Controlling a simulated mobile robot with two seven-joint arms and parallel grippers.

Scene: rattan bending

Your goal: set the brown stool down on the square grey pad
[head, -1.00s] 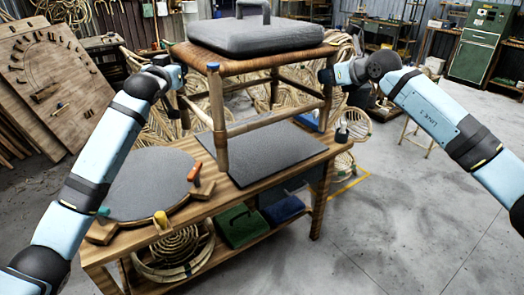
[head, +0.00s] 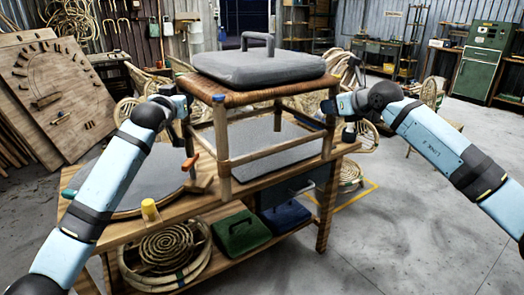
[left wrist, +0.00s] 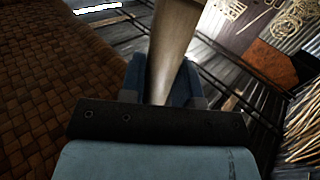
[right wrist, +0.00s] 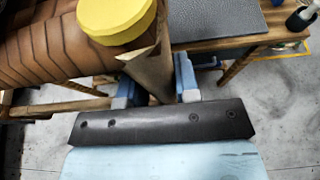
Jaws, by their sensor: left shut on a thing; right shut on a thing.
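The brown stool (head: 224,148) has a woven seat and pale wooden legs, and is roughly upright above the workbench. A grey cushion-like block (head: 262,67) with a handle sits on its seat. The square grey pad (head: 262,136) lies on the bench, seen between the legs. My left gripper (head: 182,106) is shut on the left leg, which also shows in the left wrist view (left wrist: 173,35). My right gripper (head: 331,104) is shut on the right leg, whose yellow-capped top shows in the right wrist view (right wrist: 115,18). I cannot tell whether the feet touch the pad.
The wooden workbench (head: 262,180) has a round grey board (head: 128,183) at its left, with orange and yellow clamps around it. Green (head: 241,232) and blue (head: 285,216) boxes and a rattan coil (head: 167,247) are on its lower shelf.

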